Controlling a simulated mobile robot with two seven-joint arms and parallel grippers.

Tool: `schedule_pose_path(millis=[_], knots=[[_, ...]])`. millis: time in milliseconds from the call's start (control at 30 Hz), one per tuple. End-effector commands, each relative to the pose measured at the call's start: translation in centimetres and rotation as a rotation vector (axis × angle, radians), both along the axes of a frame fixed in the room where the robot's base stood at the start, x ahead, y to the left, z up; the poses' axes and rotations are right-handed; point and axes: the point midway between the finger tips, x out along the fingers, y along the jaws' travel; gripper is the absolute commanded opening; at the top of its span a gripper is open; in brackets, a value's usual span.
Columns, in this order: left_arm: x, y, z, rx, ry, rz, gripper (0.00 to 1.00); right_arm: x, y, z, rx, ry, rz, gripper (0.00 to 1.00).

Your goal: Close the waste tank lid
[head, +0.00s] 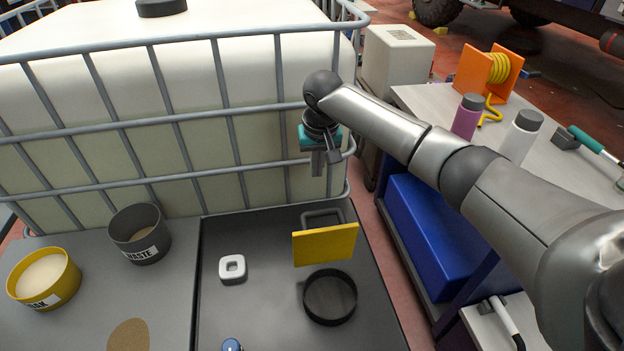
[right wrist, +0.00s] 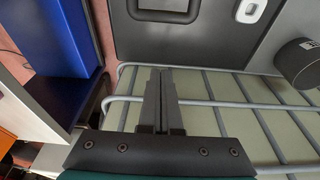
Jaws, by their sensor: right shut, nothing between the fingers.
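A yellow panel (head: 325,245), which looks like the lid, stands raised and slightly tilted above a dark panel. A round black collar (head: 330,298) is just in front of it. A dark rectangular frame (head: 322,217) shows behind the yellow panel; it seems to show at the top edge of the right wrist view (right wrist: 165,10). How the yellow panel is hinged is hidden. My right gripper (head: 318,172) is shut and empty, pointing down beside the caged white tank, behind and above the yellow panel, apart from it. Its closed fingers also show in the right wrist view (right wrist: 160,75). My left gripper is out of view.
The white tank (head: 265,75) has a metal bar cage (head: 225,110) close to my right gripper. A white ring (head: 232,268), a grey waste pot (head: 139,235) and a yellow pot (head: 43,278) stand left. A bench with bottles (head: 468,116) and a blue box (head: 430,235) stand right.

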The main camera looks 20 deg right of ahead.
Motion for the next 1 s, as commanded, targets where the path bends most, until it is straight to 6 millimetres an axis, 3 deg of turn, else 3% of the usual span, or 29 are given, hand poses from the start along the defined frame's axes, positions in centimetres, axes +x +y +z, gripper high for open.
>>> schedule_pose_path(millis=[100, 267, 367, 500, 700, 1000], knots=[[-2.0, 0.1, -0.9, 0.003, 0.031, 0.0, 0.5, 0.3, 0.0, -2.0, 0.0, 0.003, 0.0, 0.0], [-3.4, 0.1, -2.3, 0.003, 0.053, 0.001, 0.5, 1.0, -0.2, -5.4, 0.0, 0.002, 0.0, 0.0], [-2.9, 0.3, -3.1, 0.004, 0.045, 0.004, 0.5, 1.5, -0.4, -7.3, -0.002, 0.003, 0.001, 0.0], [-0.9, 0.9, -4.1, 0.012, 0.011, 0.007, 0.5, 2.0, -0.5, -9.9, -0.001, 0.002, 0.002, 0.0], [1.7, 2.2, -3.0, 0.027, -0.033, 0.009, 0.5, 0.3, -0.2, -8.9, -0.002, 0.0, 0.005, 0.0], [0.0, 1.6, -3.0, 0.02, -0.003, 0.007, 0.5, -1.5, 0.4, -8.8, -0.002, 0.0, 0.004, 0.0]])
